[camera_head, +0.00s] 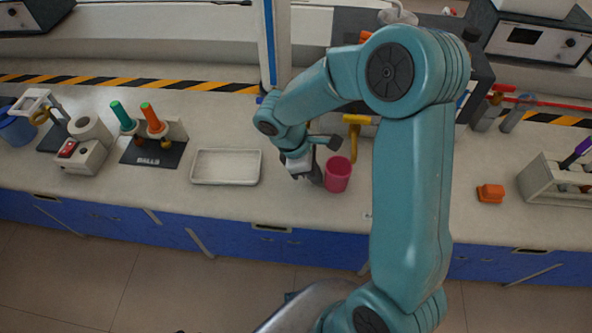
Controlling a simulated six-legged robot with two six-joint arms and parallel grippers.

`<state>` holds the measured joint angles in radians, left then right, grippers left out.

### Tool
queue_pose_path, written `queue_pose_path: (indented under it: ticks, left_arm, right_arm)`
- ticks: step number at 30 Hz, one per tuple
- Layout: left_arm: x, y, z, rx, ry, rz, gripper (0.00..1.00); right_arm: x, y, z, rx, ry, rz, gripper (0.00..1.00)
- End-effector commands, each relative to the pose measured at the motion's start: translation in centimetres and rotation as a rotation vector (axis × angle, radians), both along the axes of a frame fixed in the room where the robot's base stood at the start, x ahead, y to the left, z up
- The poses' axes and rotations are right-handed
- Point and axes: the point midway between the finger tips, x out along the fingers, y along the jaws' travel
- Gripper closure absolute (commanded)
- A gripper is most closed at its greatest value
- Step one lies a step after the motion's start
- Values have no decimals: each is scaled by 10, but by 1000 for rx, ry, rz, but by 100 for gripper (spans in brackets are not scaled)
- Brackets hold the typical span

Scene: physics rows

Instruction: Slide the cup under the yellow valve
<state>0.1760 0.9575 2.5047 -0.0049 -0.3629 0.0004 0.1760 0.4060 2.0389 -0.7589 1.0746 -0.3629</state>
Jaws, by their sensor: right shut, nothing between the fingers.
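A pink cup (337,175) stands upright on the bench, just right of my right gripper. A yellow valve (355,122) is behind the cup and slightly to its right, partly hidden by my arm. My right gripper (312,176) is shut and empty, low over the bench at the cup's left side. I cannot tell whether it touches the cup. My left gripper is not in view.
A white tray (226,167) lies left of the gripper. A black board (154,150) with green and orange pieces is farther left. An orange block (490,193) and a rack (556,182) are at right. The bench's front edge runs below the cup.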

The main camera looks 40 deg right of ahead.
Motion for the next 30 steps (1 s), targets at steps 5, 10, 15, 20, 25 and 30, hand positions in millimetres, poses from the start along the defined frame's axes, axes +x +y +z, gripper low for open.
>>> queue_pose_path:
  ticks: [5,10,15,20,25,30]
  left_arm:
    - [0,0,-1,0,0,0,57]
    - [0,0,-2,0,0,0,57]
    - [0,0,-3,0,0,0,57]
    - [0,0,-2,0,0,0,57]
    - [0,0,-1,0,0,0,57]
    - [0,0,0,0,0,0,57]
  right_arm:
    - [-6,-6,0,0,-1,-2,100]
    - [-12,-11,0,0,-1,-1,100]
    - [-17,-16,0,0,0,-1,100]
    - [-17,-16,0,0,0,0,100]
    - [-12,-12,0,0,-1,1,100]
    - [-6,-6,0,1,-1,0,100]
